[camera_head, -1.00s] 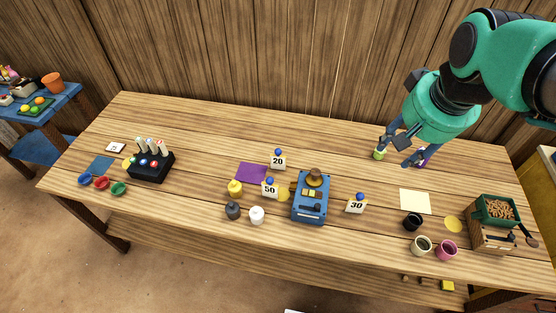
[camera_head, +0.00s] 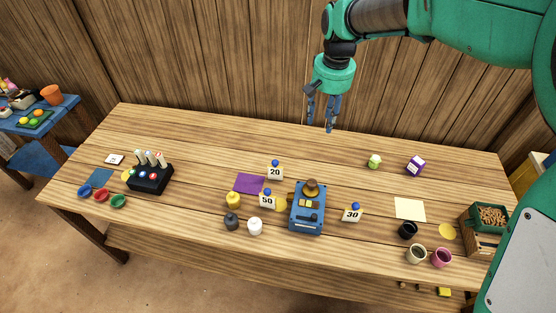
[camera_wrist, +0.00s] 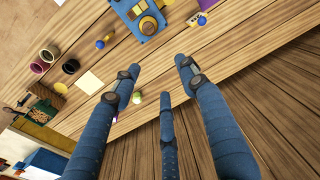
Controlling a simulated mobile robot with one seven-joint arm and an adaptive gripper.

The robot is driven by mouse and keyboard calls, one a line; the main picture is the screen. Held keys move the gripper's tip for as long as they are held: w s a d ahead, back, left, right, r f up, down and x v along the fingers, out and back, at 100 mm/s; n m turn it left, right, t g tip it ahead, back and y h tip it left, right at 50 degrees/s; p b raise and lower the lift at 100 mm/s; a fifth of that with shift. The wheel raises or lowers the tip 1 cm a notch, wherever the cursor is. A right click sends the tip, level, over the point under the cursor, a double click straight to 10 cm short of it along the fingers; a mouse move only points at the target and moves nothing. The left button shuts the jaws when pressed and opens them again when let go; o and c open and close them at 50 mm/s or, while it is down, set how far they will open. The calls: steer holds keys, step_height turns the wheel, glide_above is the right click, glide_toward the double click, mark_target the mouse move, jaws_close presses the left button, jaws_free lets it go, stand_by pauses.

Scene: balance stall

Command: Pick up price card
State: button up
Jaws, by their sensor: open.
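Three white price cards with blue knobs stand on the wooden table: the "20" card (camera_head: 275,173), the "50" card (camera_head: 267,201) and the "30" card (camera_head: 352,215). The "20" and "50" cards stand left of the blue scale (camera_head: 307,226); the "30" card is to its right. My gripper (camera_head: 321,126) hangs fingers down over the back of the table, right of and behind the "20" card. Its fingers (camera_wrist: 160,75) are spread and empty in the wrist view. Two blue knobs, a left one (camera_wrist: 100,44) and a right one (camera_wrist: 202,21), show there beside the scale.
A green item (camera_head: 374,162) and a purple box (camera_head: 415,165) stand at the back right. Yellow (camera_head: 234,200), dark (camera_head: 231,222) and white (camera_head: 255,227) weights stand left of the scale. Cups and a cream sheet (camera_head: 410,209) lie right. The back middle is clear.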

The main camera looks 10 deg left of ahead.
steer(key=w+a+f+g+p, duration=0.1)
steer(key=w+a+f, duration=0.4)
steer(key=a+f, duration=0.35)
steer(key=g, duration=0.1)
glide_above(275, 160)
steer(key=w, duration=0.1)
step_height(275, 160, down, 8)
steer(key=shift+w+f+n+h+p, duration=0.2)
steer(key=shift+n+h+p, duration=0.1)
steer(key=shift+h+p, duration=0.15)
steer(key=shift+f, duration=0.1)
steer(key=shift+s+f+b, duration=0.15)
steer(key=shift+s+f, duration=0.05)
steer(key=shift+f, duration=1.2)
steer(key=shift+s+f+b, duration=0.15)
steer(key=shift+f+b, duration=0.05)
steer(key=shift+f, duration=1.15)
steer(key=shift+s+f+b, duration=0.15)
steer(key=shift+s+f, duration=0.05)
steer(key=shift+f, duration=1.2)
steer(key=shift+f, duration=0.1)
steer(key=shift+s+f+b, duration=0.15)
steer(key=shift+f+b, duration=0.1)
steer(key=shift+f, duration=1)
steer(key=shift+s+f+b, duration=0.1)
steer(key=shift+f+b, duration=0.15)
steer(key=shift+f, duration=1)
jaws_close()
